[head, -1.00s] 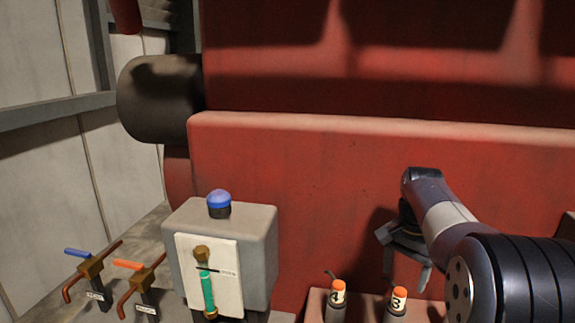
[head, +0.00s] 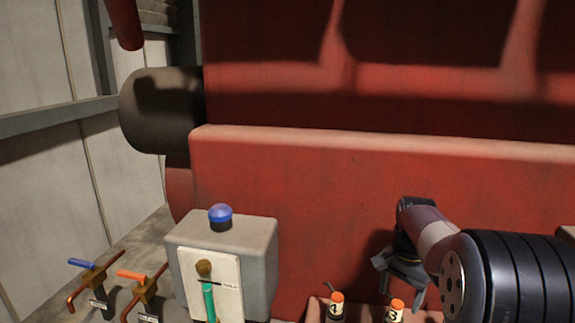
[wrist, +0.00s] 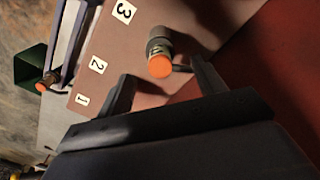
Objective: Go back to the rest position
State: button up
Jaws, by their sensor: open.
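My gripper (head: 402,280) hangs from my dark arm at the lower right of the head view, in front of the red engine side. It is open. Two orange-topped cylinders stand below it on a ledge: one labelled 4 (head: 336,308) and one labelled 3 (head: 395,311). In the wrist view, my gripper (wrist: 165,82) has its two dark fingers spread apart with nothing held between them. An orange-topped cylinder (wrist: 160,64) shows just beyond the fingertips, apart from them as far as I can tell.
A grey box (head: 240,250) with a blue knob (head: 220,216) and green gauge (head: 208,300) stands left of the gripper. Blue (head: 82,264) and orange (head: 131,276) valve handles are farther left. The red engine (head: 380,180) fills the background. A numbered board (wrist: 120,45) shows in the wrist view.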

jog(key=shift+r+p, duration=1.35)
jog(key=shift+r, duration=1.65)
